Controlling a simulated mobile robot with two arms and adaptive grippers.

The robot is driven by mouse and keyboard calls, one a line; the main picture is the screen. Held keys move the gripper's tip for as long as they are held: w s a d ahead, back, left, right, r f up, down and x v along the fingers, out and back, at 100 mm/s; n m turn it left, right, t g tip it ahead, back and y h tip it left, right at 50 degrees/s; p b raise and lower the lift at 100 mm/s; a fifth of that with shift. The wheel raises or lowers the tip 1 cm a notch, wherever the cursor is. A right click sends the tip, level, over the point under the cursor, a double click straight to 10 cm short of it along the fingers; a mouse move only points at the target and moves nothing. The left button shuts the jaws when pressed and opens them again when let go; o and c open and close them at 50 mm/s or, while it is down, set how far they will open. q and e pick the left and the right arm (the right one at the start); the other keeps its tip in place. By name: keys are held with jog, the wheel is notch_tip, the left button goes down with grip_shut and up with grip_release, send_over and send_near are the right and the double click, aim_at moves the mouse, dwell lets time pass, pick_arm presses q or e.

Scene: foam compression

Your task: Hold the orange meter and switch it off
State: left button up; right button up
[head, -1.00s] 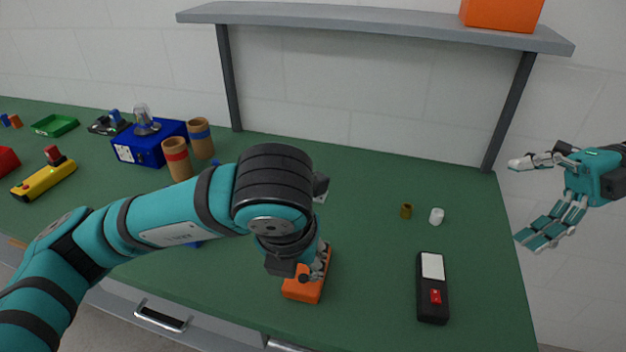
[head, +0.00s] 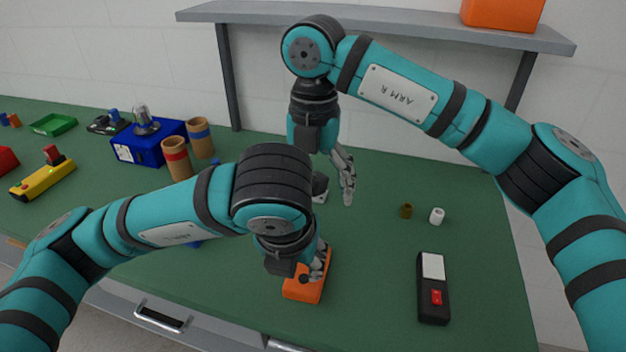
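The orange meter (head: 303,291) lies on the green table near its front edge. My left gripper (head: 317,266) is over it from above, with its fingers closed against the meter's body. The gripper hides much of the meter's top, and I cannot make out its switch. My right gripper (head: 343,182) hangs above the table behind the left wrist, fingers spread and pointing down, with nothing seen in it. It is apart from the meter.
A black device with a red switch (head: 433,290) lies to the right. A brown cap (head: 406,211) and a white cap (head: 437,216) stand behind it. A blue box (head: 150,146), brown cylinders (head: 177,160) and a yellow control box (head: 43,179) stand left. A grey shelf (head: 390,29) spans the back.

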aim_at(304, 279)
notch_tip(304, 279, down, 17)
jog(key=shift+f, duration=0.15)
dwell(0.5)
jog(key=c, duration=1.3)
pick_arm(q)
jog(key=shift+c, duration=0.7)
pick_arm(e)
jog(key=shift+c, duration=0.6)
pick_arm(q)
grip_shut()
jog(key=shift+d, duration=0.1)
